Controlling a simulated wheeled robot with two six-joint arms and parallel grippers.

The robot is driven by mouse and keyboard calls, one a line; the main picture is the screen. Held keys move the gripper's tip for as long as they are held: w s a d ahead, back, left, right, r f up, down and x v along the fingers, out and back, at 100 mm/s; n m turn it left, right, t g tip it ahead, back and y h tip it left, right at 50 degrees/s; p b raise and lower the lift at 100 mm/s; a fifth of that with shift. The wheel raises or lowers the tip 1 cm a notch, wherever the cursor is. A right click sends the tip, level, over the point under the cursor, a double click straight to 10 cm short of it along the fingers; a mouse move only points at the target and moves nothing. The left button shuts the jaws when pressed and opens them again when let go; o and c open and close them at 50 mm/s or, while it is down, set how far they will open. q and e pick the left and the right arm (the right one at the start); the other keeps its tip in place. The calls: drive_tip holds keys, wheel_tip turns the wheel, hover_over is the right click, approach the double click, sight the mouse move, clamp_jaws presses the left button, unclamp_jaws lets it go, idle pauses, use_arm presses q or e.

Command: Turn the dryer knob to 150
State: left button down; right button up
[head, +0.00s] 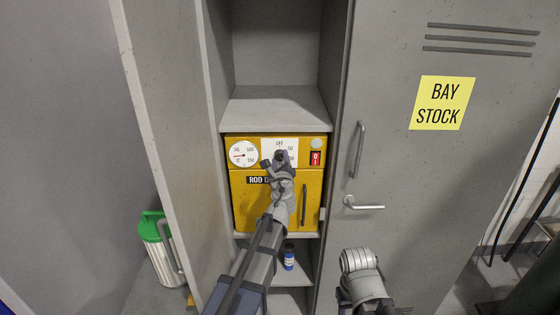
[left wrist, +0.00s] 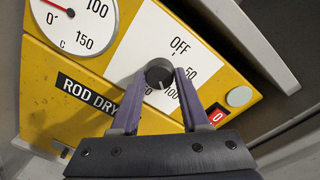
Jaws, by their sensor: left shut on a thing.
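The yellow rod dryer (head: 243,205) sits in the locker. Its dark round knob (left wrist: 159,73) is on a white panel (left wrist: 146,45) marked OFF, 50, 100 and a last number partly hidden by a finger, reading "50". My left gripper (head: 280,158) is shut on the knob, one purple finger on each side, also seen in the left wrist view (left wrist: 160,80). The white mark on the knob points down, between the 100 and the partly hidden number. In the head view the gripper covers the knob. My right gripper does not show, only part of my right arm.
A round gauge (head: 243,154) with a red needle is left of the knob. A red switch (head: 316,158) and a pale button (head: 316,144) are to its right. The dryer door has an upright handle (head: 303,204). A locker door (head: 165,110) stands open at left.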

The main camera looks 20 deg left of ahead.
use_arm(q)
drive_tip(key=m, duration=0.5)
drive_tip(key=shift+f, duration=0.1)
drive_tip(key=m+b, duration=0.1)
drive_tip(key=m, duration=0.4)
drive_tip(key=shift+m, duration=0.3)
idle(0.3)
drive_tip(key=shift+c, duration=2)
unclamp_jaws()
drive_tip(key=shift+s, duration=0.1)
drive_tip(key=v, duration=0.7)
drive_tip(key=shift+s+d, duration=0.25)
drive_tip(key=shift+f, duration=0.15)
